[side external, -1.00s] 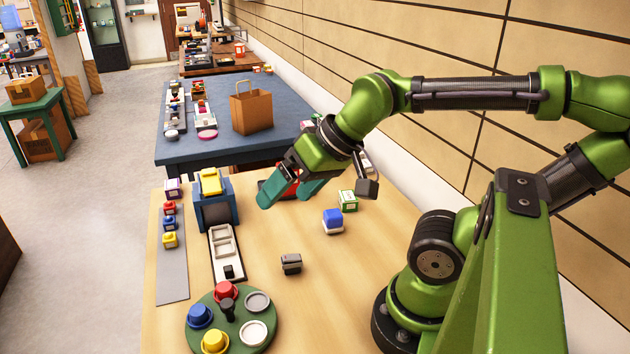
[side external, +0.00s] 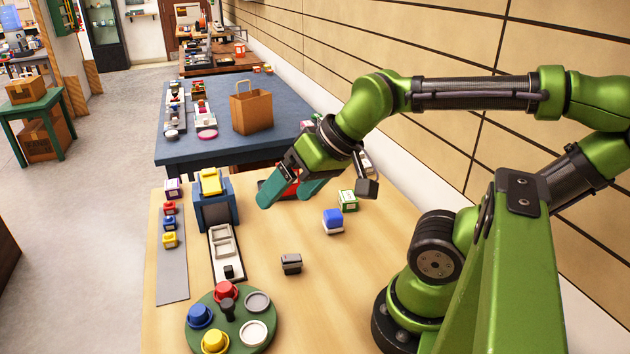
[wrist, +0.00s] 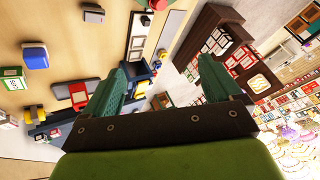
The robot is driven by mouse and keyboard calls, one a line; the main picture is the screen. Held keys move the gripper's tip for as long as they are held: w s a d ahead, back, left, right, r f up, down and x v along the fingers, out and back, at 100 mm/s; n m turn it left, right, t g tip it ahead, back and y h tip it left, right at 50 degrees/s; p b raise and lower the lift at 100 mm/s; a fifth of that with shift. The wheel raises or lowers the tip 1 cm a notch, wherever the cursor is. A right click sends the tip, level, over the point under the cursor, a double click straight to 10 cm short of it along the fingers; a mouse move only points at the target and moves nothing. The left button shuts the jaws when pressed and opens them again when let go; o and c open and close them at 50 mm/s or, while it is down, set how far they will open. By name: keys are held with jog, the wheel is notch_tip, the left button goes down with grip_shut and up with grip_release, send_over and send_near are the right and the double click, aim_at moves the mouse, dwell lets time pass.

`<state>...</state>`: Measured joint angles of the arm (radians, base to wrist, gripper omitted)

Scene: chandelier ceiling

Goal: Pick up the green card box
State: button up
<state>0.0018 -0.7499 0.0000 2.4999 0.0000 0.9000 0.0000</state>
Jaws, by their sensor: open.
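The green card box (side external: 348,201), green with white faces, sits on the wooden table near its wall side, in the side view. It also shows at the left edge of the wrist view (wrist: 12,82). My gripper (side external: 291,197) has two teal fingers spread apart with nothing between them. It is above the table, left of the green card box in the side view and apart from it. In the wrist view the gap between the fingers (wrist: 167,78) does not frame the box, which lies well to the left.
A blue and white block (side external: 333,221) stands close to the card box. A dark grey block (side external: 291,263) is nearer the front. A red tray (side external: 268,187) is partly hidden behind my gripper. A blue stand (side external: 216,207) and green round tray (side external: 246,313) stand left. Bare table surrounds the grey block.

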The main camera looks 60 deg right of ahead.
jog(key=w+d+f+m+g+h, duration=0.1)
jog(key=w+d+f+m+g, duration=0.25)
jog(key=d, duration=0.65)
jog(key=m+g+h, duration=0.1)
jog(key=m+g, duration=0.3)
jog(key=m, duration=1.8)
send_over(348, 196)
notch_tip(348, 196, down, 5)
jog(key=f, duration=1)
jog(key=shift+w+d+f, duration=0.1)
jog(key=shift+w+d, duration=0.1)
jog(key=shift+w, duration=0.1)
jog(key=shift+s+a+f, duration=0.1)
jog(key=shift+s+f, duration=0.05)
jog(key=shift+f, duration=1.25)
jog(key=shift+s+f, duration=0.15)
jog(key=shift+f, duration=1.2)
